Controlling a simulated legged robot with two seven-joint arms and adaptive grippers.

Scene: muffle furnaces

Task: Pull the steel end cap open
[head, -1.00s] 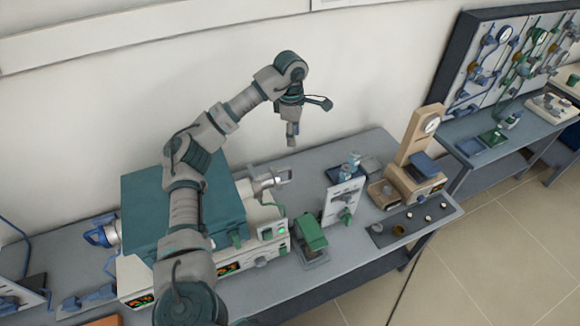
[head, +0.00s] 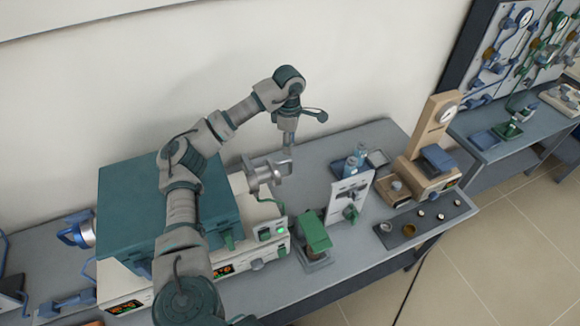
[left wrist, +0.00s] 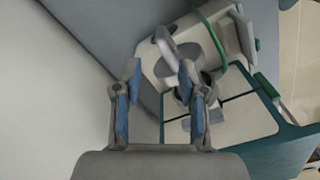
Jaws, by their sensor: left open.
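The steel end cap (head: 268,171) is at the back end of the cream tube furnace (head: 262,212), with a handle-like part facing the wall side. My left gripper (head: 289,149) hangs pointing down just above and behind it, close to the cap in the head view. In the left wrist view my left gripper (left wrist: 160,85) is open with nothing between its fingers. The steel end cap also shows there (left wrist: 172,48), just beyond the fingertips. The fingers partly hide it, and I cannot tell if they touch it. My right gripper is not in view.
A teal box furnace (head: 150,205) stands left of the tube furnace. A green-topped device (head: 316,232), a white panel stand (head: 347,200) and a beige dial gauge stand (head: 430,150) are to the right. Bare grey bench (head: 312,160) lies right of the cap.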

